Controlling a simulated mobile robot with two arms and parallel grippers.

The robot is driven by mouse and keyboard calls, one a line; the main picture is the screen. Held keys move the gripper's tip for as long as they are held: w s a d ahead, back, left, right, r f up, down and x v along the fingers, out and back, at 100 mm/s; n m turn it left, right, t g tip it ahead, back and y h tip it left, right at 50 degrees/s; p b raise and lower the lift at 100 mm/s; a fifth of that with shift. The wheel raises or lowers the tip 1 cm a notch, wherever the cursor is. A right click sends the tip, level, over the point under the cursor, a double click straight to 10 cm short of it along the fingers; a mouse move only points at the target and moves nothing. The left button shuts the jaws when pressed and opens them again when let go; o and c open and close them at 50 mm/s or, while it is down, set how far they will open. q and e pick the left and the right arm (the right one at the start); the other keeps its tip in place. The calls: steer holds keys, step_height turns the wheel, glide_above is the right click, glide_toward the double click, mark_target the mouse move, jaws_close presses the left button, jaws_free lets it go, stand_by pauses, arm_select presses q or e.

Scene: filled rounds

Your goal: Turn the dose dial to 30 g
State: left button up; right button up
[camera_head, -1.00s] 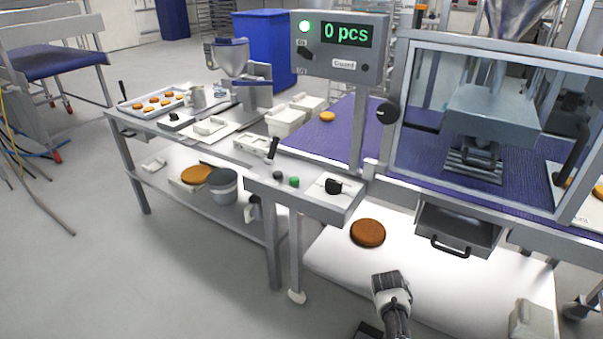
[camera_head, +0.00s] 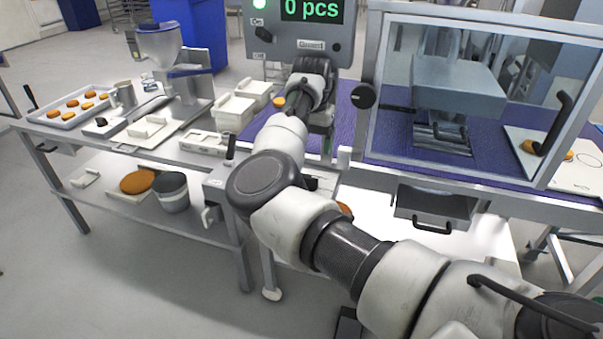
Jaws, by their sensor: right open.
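A black dial (camera_head: 312,184) on the small control box is mostly hidden behind my right arm. A round black knob (camera_head: 363,96) sits on the left post of the windowed machine, in clear view. No 30 g marking can be read, and I cannot tell which of these is the dose dial. My right gripper (camera_head: 320,122) is open, beyond my bent arm and below the display panel, left of the black knob and apart from it. Its fingertips are small and partly hidden. My left gripper is out of view.
The display panel (camera_head: 300,30) reads 0 pcs beside a lit green lamp. The windowed machine (camera_head: 480,100) stands at right over a purple belt. The left table (camera_head: 70,135) holds a tray of rounds (camera_head: 75,105), a hopper and white bins (camera_head: 235,112).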

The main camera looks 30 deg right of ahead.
mark_target(309, 176)
step_height(309, 176, down, 10)
steer(key=shift+a+f+p, duration=0.15)
steer(key=shift+p, duration=0.2)
